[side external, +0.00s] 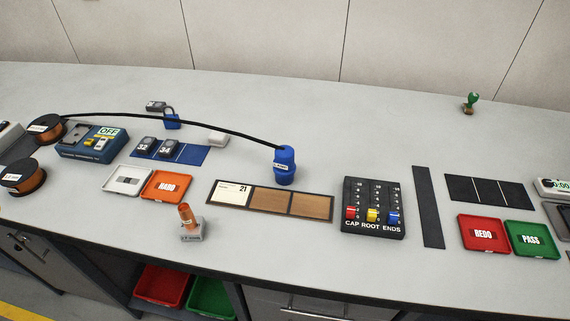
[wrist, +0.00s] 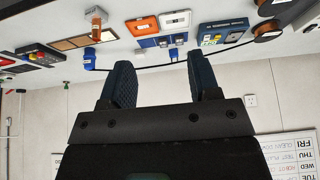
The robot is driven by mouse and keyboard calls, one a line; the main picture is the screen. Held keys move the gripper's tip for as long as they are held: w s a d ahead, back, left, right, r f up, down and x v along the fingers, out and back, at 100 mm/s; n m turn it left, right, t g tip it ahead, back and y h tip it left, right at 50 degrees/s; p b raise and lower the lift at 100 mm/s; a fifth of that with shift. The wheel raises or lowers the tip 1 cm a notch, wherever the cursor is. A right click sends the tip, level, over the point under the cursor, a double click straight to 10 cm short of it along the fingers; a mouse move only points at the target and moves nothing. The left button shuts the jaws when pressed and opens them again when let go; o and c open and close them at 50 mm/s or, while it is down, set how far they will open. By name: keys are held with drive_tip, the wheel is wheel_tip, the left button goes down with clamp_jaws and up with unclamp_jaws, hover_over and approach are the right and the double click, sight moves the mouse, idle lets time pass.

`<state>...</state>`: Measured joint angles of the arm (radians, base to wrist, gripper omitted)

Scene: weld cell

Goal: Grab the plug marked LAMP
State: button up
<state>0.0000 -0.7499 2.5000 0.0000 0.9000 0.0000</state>
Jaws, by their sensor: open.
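A blue plug (side external: 285,167) stands on the bench behind the wood-panelled tray, with a black cable running from its top to the left. It carries a small label that I cannot read clearly. In the wrist view, which looks inverted, the blue plug (wrist: 89,60) is at the upper left, with its cable passing beyond my fingers. My gripper (wrist: 160,60) is open and empty, its two dark fingers wide apart. The plug is beyond and left of the fingers there, apart from them. My gripper does not show in the side view.
The wood-panelled tray (side external: 270,201), an orange piece on a grey block (side external: 190,223) and a black slider panel (side external: 374,209) stand near the plug. The bench right behind the plug is clear.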

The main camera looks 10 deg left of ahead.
drive_tip(key=o, duration=0.3)
drive_tip(key=shift+o, duration=0.2)
drive_tip(key=w+d+r+n+t+h, duration=0.2)
drive_tip(key=w+d+n+t+h, duration=0.3)
drive_tip(key=w+d+n, duration=1.45)
drive_tip(key=w+d+f+n+t+y, duration=0.1)
drive_tip(key=w+d+f+n, duration=0.1)
drive_tip(key=d+f+n, duration=0.3)
drive_tip(key=w+d+f+n+t, duration=0.1)
drive_tip(key=w+d+f+n, duration=0.15)
drive_tip(key=d, duration=0.45)
drive_tip(key=n+t+y, duration=0.1)
drive_tip(key=n+y, duration=0.3)
drive_tip(key=n, duration=0.5)
approach(283, 157)
drive_tip(key=x, duration=0.7)
drive_tip(key=shift+s+d+f, duration=0.1)
drive_tip(key=shift+d+f, duration=0.05)
drive_tip(key=shift+r+x, duration=0.2)
drive_tip(key=shift+x, duration=2.4)
